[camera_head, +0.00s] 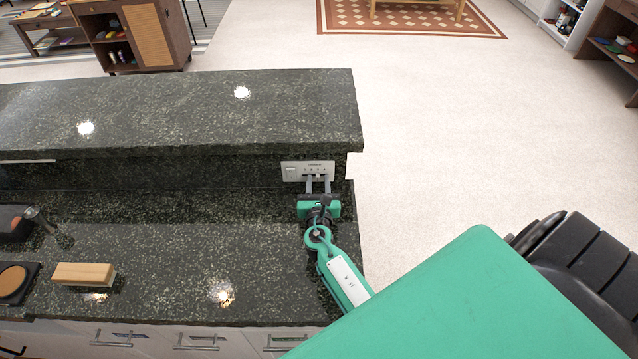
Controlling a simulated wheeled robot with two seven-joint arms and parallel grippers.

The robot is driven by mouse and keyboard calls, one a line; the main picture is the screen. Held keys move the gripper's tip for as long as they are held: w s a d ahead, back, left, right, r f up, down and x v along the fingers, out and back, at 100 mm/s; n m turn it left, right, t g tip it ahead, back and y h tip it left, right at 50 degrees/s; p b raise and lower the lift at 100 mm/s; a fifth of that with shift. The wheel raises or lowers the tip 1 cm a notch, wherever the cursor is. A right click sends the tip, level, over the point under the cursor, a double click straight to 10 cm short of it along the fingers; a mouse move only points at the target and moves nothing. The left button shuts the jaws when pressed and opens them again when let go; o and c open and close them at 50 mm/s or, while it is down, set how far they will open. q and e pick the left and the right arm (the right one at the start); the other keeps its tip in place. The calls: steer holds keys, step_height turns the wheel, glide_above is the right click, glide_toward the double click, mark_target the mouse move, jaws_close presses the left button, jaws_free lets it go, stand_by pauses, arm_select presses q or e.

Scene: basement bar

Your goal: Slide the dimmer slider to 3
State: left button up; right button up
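The dimmer panel (292,171) is a small pale wall plate with a row of marks along its top. It is set in the dark granite riser under the raised bar top, near its right end. My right gripper (318,179) is at the panel from the front, with its two grey fingers apart and their tips at the panel's lower right half. A small light slider knob seems to show between the fingertips, below the marks. It is too small to tell its exact setting or whether the fingers touch it. My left gripper is not in view.
The raised granite bar top (180,112) overhangs just above the panel. Open pale floor (440,130) lies to the right.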

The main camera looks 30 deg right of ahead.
steer(key=shift+s+a+f, duration=0.1)
steer(key=shift+s+a, duration=0.1)
steer(key=shift+s, duration=0.05)
steer(key=b+v, duration=0.4)
steer(key=v, duration=0.8)
steer(key=shift+d, duration=0.1)
steer(key=shift+s+a, duration=0.35)
steer(key=shift+s, duration=0.25)
